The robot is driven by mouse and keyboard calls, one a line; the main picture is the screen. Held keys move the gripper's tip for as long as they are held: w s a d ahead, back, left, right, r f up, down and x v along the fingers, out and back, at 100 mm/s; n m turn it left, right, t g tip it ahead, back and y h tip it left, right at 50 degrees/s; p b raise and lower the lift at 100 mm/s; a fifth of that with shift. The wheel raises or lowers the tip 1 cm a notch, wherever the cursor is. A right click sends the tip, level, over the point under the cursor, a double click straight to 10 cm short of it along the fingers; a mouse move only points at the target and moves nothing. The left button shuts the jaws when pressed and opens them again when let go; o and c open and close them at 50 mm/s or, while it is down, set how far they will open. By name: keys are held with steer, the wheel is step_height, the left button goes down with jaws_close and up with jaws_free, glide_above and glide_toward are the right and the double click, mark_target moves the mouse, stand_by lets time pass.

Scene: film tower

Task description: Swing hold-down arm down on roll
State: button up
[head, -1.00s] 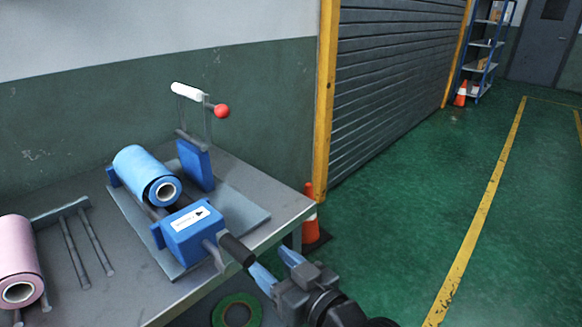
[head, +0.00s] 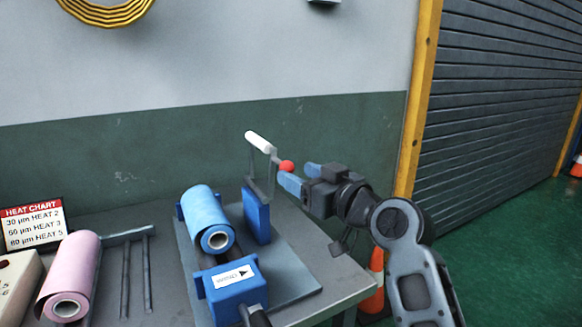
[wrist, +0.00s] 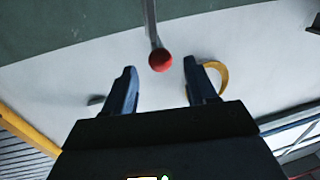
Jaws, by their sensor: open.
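The hold-down arm (head: 269,180) stands raised on a blue bracket (head: 257,216), with a white roller (head: 258,142) across its top and a red ball knob (head: 287,166) at its right side. The blue film roll (head: 205,218) lies on its cradle to the left, below the arm. My gripper (head: 303,177) is open beside the red knob, with blue fingers pointing left toward it. In the wrist view the red knob (wrist: 160,60) sits ahead of and between the open fingertips (wrist: 160,70); I cannot tell whether either finger touches it.
A blue box with a white label (head: 234,288) and a dark handle stands in front of the roll. A pink roll (head: 72,275), a rack of bars and a heat chart sign (head: 32,223) are at left. An orange cone (head: 373,282) stands beside the table's right edge.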

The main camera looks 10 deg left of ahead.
mark_target(292, 171)
steer(key=shift+x, duration=2.5)
steer(key=shift+c, duration=0.5)
jaws_close()
